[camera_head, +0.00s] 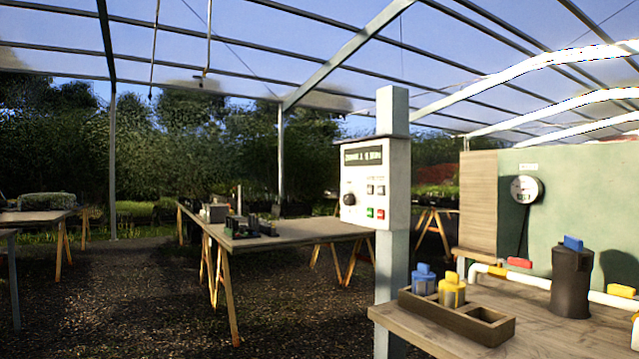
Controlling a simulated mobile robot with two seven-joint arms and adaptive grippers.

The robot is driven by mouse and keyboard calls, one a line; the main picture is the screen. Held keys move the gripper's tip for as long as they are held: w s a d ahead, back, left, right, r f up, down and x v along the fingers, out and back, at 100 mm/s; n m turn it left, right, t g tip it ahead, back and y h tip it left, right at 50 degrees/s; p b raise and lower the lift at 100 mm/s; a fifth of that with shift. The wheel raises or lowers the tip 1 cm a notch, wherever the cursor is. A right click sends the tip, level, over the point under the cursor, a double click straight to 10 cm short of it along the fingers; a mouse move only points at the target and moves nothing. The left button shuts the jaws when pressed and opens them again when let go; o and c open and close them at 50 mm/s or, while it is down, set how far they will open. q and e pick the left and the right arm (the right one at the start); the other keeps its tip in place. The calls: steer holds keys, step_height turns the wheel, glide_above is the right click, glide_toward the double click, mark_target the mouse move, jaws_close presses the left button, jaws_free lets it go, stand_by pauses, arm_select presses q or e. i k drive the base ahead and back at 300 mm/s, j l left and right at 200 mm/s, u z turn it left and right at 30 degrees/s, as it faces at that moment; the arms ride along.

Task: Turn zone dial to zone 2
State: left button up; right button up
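A light grey control box (376,184) is mounted on a pale post in the head view, right of centre. Its front has a dark display (363,156) with small text that I cannot read reliably. A round dark dial (348,199) sits at the lower left of the panel; its pointer is too small to read. Several small buttons, including a green and a red one, are to the right of the dial. Neither of my grippers is in view, and nothing touches the dial.
A wooden bench (446,335) at the lower right holds a divided wooden tray (462,322) with blue-topped and yellow-topped containers, and a dark canister (572,283). A pressure gauge (525,189) hangs on the green panel behind. A long trestle table (305,231) stands left of the post. Gravel floor is open at the left.

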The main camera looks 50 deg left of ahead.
mark_target(349, 200)
steer(key=u, duration=1.25)
steer(key=i+j, duration=0.1)
steer(key=j, duration=0.25)
steer(key=i+j, duration=0.1)
steer(key=j, duration=0.25)
steer(key=j+u, duration=0.1)
steer(key=j, duration=0.3)
steer(key=i+j, duration=0.2)
steer(key=j, duration=0.15)
